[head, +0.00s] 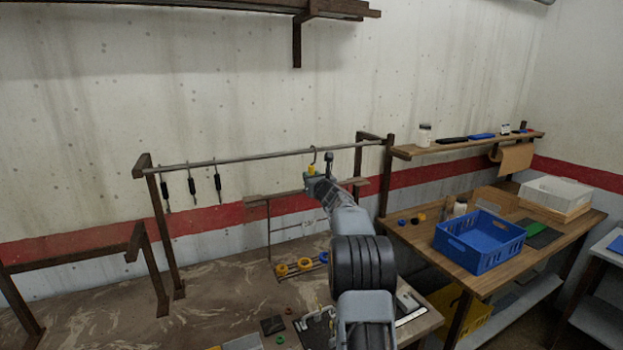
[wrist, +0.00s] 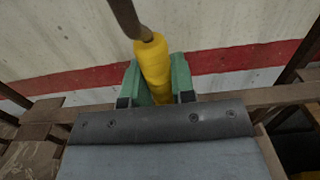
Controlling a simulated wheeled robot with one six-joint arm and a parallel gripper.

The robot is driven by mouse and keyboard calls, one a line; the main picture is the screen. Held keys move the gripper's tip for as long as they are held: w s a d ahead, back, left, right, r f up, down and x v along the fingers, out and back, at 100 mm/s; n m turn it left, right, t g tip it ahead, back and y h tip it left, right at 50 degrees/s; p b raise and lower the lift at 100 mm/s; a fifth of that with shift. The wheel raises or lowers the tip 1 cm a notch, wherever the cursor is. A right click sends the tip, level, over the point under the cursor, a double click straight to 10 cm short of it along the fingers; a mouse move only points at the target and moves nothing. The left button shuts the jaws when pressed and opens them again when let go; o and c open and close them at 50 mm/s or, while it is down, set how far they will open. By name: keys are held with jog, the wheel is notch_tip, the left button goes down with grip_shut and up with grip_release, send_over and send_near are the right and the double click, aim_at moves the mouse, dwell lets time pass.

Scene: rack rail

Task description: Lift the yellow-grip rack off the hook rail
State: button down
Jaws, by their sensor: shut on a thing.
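The hook rail (head: 260,157) is a thin grey bar between two brown posts in front of the wall. A dark hook (head: 314,154) with a yellow grip (head: 311,169) is at the rail's right part. Its curved top overlaps the rail; I cannot tell whether it bears on it. My gripper (wrist: 158,88) is shut on the yellow grip, green fingers on both sides. The grip (wrist: 153,62) stands nearly upright in the wrist view, with the brown hook shaft above it. My arm hides much of what is below the grip.
Several dark hangers (head: 191,184) hang on the rail's left part. A blue crate (head: 480,242) stands on the right-hand table. The wall is close behind the rail.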

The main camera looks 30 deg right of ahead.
aim_at(313, 169)
dwell(0.3)
jog(key=shift+r, duration=0.2)
jog(key=shift+r, duration=0.15)
jog(key=shift+r+p, duration=1.1)
jog(key=shift+r, duration=0.3)
